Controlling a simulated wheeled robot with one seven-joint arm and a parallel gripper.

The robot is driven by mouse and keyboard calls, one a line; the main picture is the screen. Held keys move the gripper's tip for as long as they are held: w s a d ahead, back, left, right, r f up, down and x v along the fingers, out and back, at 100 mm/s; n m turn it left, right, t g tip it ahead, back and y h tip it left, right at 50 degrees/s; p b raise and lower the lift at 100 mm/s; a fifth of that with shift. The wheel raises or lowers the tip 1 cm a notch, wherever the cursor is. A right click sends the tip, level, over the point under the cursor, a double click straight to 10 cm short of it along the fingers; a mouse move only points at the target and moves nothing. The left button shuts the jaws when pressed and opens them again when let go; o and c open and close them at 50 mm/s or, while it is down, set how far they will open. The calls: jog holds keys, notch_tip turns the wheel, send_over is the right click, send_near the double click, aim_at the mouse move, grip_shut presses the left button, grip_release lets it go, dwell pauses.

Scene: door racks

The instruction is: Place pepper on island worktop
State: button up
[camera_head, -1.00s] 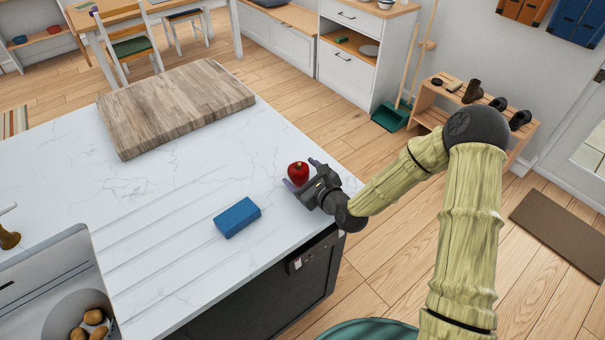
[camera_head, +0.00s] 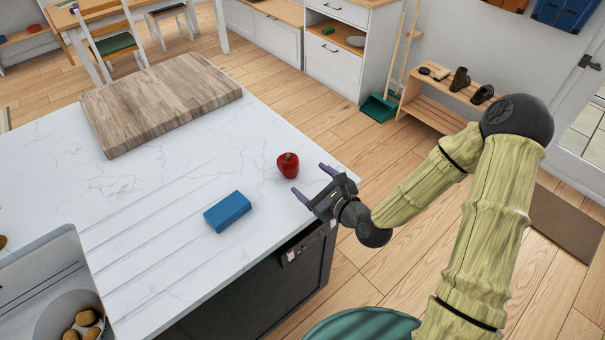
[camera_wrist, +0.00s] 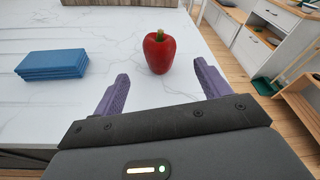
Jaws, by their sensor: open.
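The red pepper (camera_head: 288,165) stands upright on the white marble-look island worktop (camera_head: 160,190), close to its right edge. It also shows in the wrist view (camera_wrist: 159,52), green stem up, beyond the fingertips and roughly midway between them. My gripper (camera_head: 308,182) is open and empty at the worktop's right corner, its purple fingers apart and pointing toward the pepper. In the wrist view the open fingers (camera_wrist: 160,82) show clear worktop between them. The pepper touches neither finger.
A blue block (camera_head: 228,212) lies on the worktop left of my gripper. A thick wooden board (camera_head: 160,105) lies toward the back. A sink with potatoes (camera_head: 84,318) is at lower left. The worktop between board and block is clear. A shoe rack (camera_head: 440,115) stands beyond on the floor.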

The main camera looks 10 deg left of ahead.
jog(key=shift+p+v, duration=1.15)
jog(key=shift+p, duration=0.65)
jog(key=shift+r, duration=0.1)
